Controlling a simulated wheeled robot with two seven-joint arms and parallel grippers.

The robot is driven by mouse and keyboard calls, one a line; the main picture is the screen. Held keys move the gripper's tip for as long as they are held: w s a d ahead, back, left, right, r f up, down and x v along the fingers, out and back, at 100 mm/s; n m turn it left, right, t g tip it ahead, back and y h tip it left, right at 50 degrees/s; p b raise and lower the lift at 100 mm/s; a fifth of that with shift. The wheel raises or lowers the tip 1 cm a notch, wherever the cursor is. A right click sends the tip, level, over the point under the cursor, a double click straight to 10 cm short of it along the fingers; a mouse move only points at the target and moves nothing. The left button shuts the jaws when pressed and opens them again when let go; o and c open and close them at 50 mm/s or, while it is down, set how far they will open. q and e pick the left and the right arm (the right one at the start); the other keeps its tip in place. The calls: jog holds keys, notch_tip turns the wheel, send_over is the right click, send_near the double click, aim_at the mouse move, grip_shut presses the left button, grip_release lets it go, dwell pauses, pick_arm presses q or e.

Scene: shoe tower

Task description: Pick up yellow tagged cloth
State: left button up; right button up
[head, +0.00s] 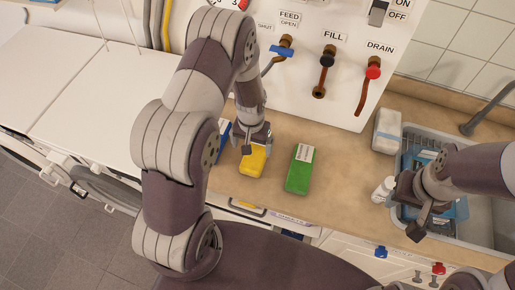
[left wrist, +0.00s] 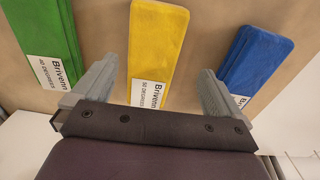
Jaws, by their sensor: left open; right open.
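The yellow cloth (head: 252,163) lies folded flat on the brown counter, between the blue and green cloths. In the left wrist view the yellow cloth (left wrist: 158,40) has a white "Brivenn" tag at its near end. My left gripper (head: 254,143) is open over the tagged end. In its wrist view the fingers of the left gripper (left wrist: 157,75) stand on either side of the yellow cloth, with gaps. Whether they touch the counter I cannot tell. My right gripper (head: 402,208) is open at the right, by the sink, partly hidden by its arm.
A green cloth (head: 300,172) lies right of the yellow one and a blue cloth (head: 224,130) left. A white bottle (head: 383,190) stands near my right gripper. A blue-grey rack (head: 412,140) fills the sink. A valve panel (head: 330,80) rises behind the counter.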

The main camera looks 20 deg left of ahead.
aim_at(255, 152)
pick_arm(q)
jog(key=f, duration=0.1)
jog(key=d+f+p, duration=0.1)
jog(key=f+p, duration=0.1)
jog(key=shift+w+d+f, duration=0.15)
jog(key=shift+w+d, duration=0.1)
jog(key=shift+w, duration=0.1)
jog(key=shift+a+f, duration=0.25)
jog(key=shift+f, duration=0.9)
jog(key=shift+s+a+f, duration=0.1)
jog(key=shift+a+f, duration=0.05)
jog(key=shift+a, duration=0.05)
jog(key=shift+d, duration=0.25)
jog(key=c, duration=1)
jog(key=shift+a, duration=0.1)
pick_arm(e)
jog(key=shift+w+d+r, duration=0.1)
jog(key=shift+d+r, duration=0.2)
jog(key=shift+r, duration=0.3)
jog(key=shift+w+d+r, duration=0.1)
jog(key=shift+d+r, duration=0.15)
jog(key=shift+r, duration=0.3)
jog(key=shift+a, duration=0.1)
